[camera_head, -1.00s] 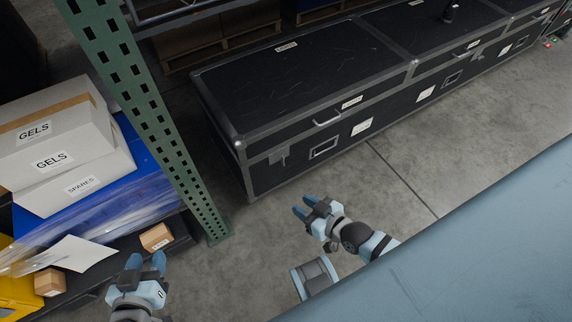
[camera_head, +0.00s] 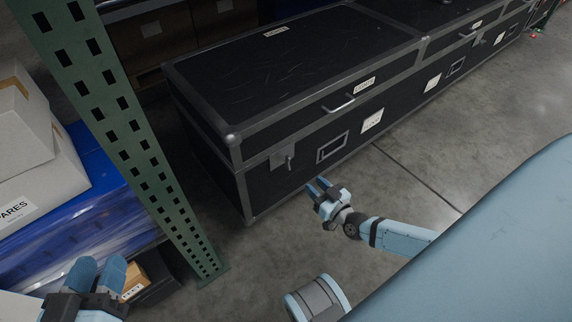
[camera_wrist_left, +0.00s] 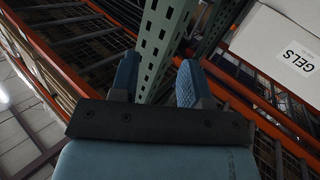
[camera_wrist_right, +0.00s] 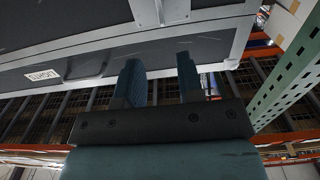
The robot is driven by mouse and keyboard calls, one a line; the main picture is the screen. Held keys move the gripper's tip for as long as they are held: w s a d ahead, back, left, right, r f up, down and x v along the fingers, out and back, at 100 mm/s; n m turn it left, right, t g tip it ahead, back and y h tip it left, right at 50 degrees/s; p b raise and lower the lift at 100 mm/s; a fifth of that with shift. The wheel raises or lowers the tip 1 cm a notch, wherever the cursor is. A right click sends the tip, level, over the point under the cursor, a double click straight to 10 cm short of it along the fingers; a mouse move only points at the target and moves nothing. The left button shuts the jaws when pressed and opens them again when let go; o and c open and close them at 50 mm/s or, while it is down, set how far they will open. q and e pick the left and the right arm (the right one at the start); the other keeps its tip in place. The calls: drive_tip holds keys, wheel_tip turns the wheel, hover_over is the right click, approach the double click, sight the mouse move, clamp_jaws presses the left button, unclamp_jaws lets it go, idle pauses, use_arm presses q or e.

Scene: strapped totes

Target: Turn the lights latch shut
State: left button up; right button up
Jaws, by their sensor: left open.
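The black lights case (camera_head: 335,110) has grey metal edges and a LIGHTS label on its front. Its latch (camera_head: 288,160) is a grey plate with a small lever on the front face near the left corner. I cannot tell the lever's exact turn. My right gripper (camera_head: 319,186) is open and empty, in front of the case, below and right of the latch and apart from it. The right wrist view shows the grey latch plate (camera_wrist_right: 160,8) beyond the fingers. My left gripper (camera_head: 97,274) is open and empty at the lower left, by the shelf.
A green perforated rack post (camera_head: 130,140) stands between my left gripper and the case. Cartons (camera_head: 25,150) and a blue tote (camera_head: 95,220) fill the shelf on the left. A handle (camera_head: 340,104) sticks out from the case front. The concrete floor before the case is clear.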

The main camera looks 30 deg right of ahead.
sight(290, 162)
drive_tip(key=w+b, duration=0.1)
drive_tip(key=w, duration=0.3)
drive_tip(key=w+b, duration=0.2)
drive_tip(key=w, duration=0.2)
drive_tip(key=w+a+b, duration=0.1)
drive_tip(key=w, duration=0.3)
drive_tip(key=shift+b, duration=0.3)
drive_tip(key=shift+w, duration=0.5)
use_arm(q)
drive_tip(key=m, duration=0.1)
drive_tip(key=w+a+m+t, duration=0.1)
drive_tip(key=w+m+h, duration=0.1)
drive_tip(key=shift+w+a+r+t, duration=0.15)
drive_tip(key=shift+a+r+t, duration=0.1)
drive_tip(key=shift+r+t, duration=0.1)
use_arm(e)
clamp_jaws()
